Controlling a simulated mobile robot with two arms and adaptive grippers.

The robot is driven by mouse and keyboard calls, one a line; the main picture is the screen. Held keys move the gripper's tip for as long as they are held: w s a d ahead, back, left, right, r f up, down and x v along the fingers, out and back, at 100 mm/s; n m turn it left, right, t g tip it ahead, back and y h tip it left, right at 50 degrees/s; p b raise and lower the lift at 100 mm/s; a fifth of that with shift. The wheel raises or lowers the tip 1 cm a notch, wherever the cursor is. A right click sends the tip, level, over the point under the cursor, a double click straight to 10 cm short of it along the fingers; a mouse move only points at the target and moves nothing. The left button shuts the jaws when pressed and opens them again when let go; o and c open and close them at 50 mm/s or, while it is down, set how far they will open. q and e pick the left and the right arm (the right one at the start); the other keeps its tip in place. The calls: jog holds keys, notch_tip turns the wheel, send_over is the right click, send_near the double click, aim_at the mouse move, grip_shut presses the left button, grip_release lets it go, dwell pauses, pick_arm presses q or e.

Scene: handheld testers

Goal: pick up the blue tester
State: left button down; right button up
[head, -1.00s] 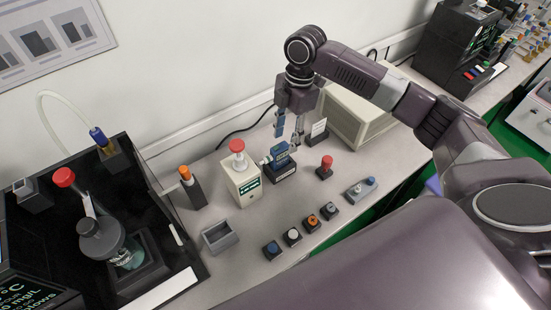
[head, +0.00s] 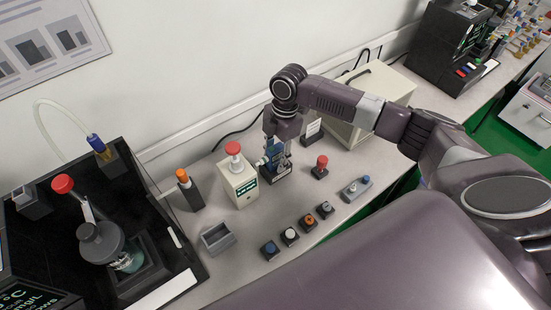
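The blue tester (head: 275,159) stands in a dark holder on the bench, right of the cream box with a red knob. My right gripper (head: 278,153) points down from above, its fingers spread at either side of the tester's upper part. They hide much of the tester. I cannot tell whether the fingers touch it. The tester still sits at its holder. My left gripper is not in the view.
The cream box (head: 239,186) stands close left of the tester. A red mushroom button (head: 321,164) is at right, a small sign (head: 312,131) behind, and a large cream case (head: 370,95) further right. Several small knobs line the front. An open grey tray (head: 219,238) is at left.

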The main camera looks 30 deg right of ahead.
grip_shut()
